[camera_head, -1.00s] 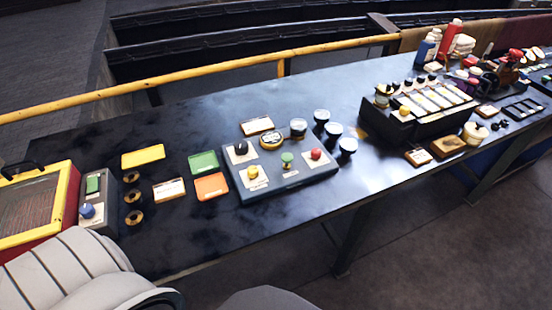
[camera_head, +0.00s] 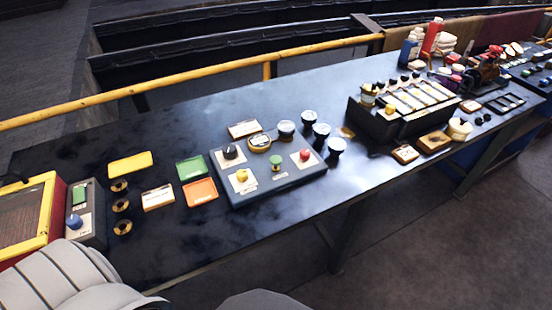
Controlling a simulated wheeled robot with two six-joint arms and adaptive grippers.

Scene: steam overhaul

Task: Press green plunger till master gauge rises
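A grey control block (camera_head: 262,189) sits on the dark bench near the middle of the view. Its green plunger (camera_head: 276,161) stands upright at the block's centre, between a yellow knob (camera_head: 242,175) and a red knob (camera_head: 305,154). A black knob (camera_head: 230,151) is at its back left. A round brass-rimmed gauge (camera_head: 259,141) is at the block's back edge; its reading is too small to make out, and I cannot tell whether it is the master gauge. Neither gripper shows in the head view, and nothing touches the plunger.
Green (camera_head: 191,167) and orange (camera_head: 200,192) trays lie left of the block. Several dark-sided round gauges (camera_head: 321,131) stand at its right. A black rack (camera_head: 388,126) is farther right. A yellow rail (camera_head: 190,84) runs behind the bench. The front strip of bench is clear.

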